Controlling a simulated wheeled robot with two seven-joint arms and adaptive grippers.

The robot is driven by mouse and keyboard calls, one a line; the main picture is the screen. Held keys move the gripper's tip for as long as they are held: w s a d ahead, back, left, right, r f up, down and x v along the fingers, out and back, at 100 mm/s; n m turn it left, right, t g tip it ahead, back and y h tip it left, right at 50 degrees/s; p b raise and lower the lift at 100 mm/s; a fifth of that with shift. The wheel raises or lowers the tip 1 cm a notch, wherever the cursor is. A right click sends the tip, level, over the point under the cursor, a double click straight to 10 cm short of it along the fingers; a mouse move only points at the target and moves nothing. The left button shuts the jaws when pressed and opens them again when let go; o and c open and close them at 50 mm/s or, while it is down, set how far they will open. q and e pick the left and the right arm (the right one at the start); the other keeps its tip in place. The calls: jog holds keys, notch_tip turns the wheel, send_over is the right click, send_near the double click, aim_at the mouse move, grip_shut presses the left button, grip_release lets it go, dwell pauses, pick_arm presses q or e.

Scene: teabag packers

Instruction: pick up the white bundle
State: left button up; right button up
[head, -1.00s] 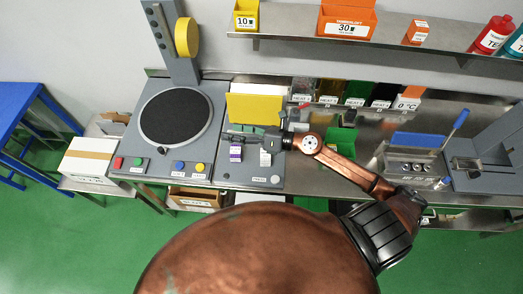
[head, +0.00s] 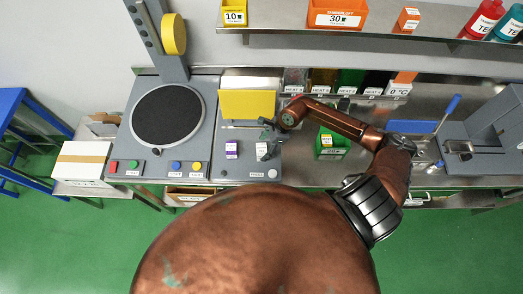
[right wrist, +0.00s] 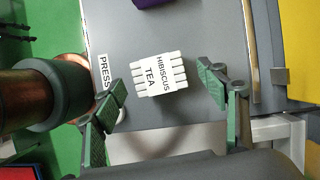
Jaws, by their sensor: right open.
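The white bundle (right wrist: 159,75), labelled "HIBISCUS TEA", lies on the grey press plate (right wrist: 205,30). In the right wrist view it sits between and a little beyond the fingertips of my right gripper (right wrist: 168,98). The fingers are apart with clear space on both sides of it. In the head view the bundle (head: 262,150) shows as a small white shape just below my right gripper (head: 270,136). A purple bundle (head: 232,149) lies to its left on the same plate. My left gripper is not in view.
The yellow panel (head: 247,104) stands behind the plate. The dark round turntable (head: 167,116) is to the left, with coloured buttons in front. A green bin (head: 330,141) stands to the right. The shelf (head: 380,44) runs above the bench.

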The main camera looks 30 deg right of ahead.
jog(key=shift+x, duration=1.4)
jog(key=shift+c, duration=0.2)
jog(key=c, duration=1.1)
